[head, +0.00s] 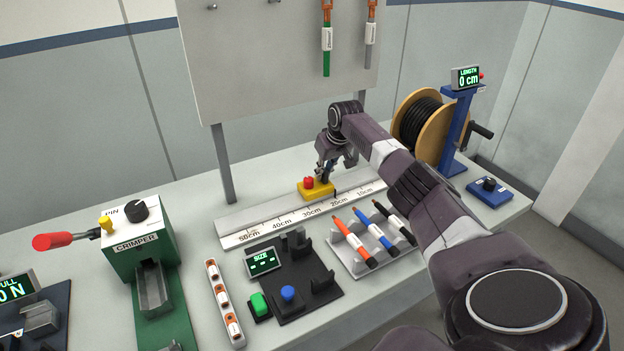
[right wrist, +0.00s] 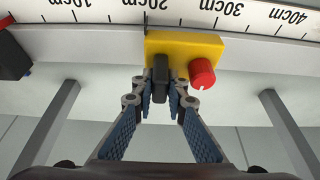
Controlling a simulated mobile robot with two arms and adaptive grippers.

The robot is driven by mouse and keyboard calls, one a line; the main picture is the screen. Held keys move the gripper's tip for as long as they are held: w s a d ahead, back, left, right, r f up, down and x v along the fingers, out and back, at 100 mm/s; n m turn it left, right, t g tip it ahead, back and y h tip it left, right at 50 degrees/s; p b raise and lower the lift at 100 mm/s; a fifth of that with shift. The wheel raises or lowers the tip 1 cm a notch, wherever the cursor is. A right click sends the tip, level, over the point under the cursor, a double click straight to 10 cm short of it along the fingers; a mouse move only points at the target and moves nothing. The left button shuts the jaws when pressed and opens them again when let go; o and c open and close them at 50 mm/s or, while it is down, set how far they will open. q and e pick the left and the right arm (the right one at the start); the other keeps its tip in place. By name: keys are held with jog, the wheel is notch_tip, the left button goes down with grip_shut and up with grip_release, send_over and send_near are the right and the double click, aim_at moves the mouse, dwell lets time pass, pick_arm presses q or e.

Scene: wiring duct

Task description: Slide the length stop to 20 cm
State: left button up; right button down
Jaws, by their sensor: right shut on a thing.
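The length stop (head: 313,190) is a yellow block with a red knob, sitting on the white ruler rail (head: 262,230) marked 10cm to 50cm. In the right wrist view the stop (right wrist: 185,43) lies beside the stretch between the 20cm and 30cm labels; its exact reading is hard to tell. My right gripper (head: 327,177) is shut on the stop's black post, as the right wrist view shows the fingers (right wrist: 160,88) on both sides of it. The red knob is beside the fingers, untouched. My left gripper is not in view.
A cable reel (head: 432,115) and a display reading LENGTH 0 cm (head: 467,77) stand at the right. The rail is clear on both sides of the stop.

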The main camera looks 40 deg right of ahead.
jog(key=shift+d, duration=0.2)
jog(key=c, duration=2.3)
grip_release()
jog(key=shift+c, duration=0.2)
jog(key=shift+o, duration=0.7)
jog(key=shift+a, duration=0.1)
jog(key=shift+s+r, duration=0.1)
jog(key=shift+r, duration=0.05)
jog(key=shift+r, duration=0.2)
jog(key=v, duration=1.1)
jog(key=shift+s, duration=0.25)
jog(key=shift+r, duration=0.25)
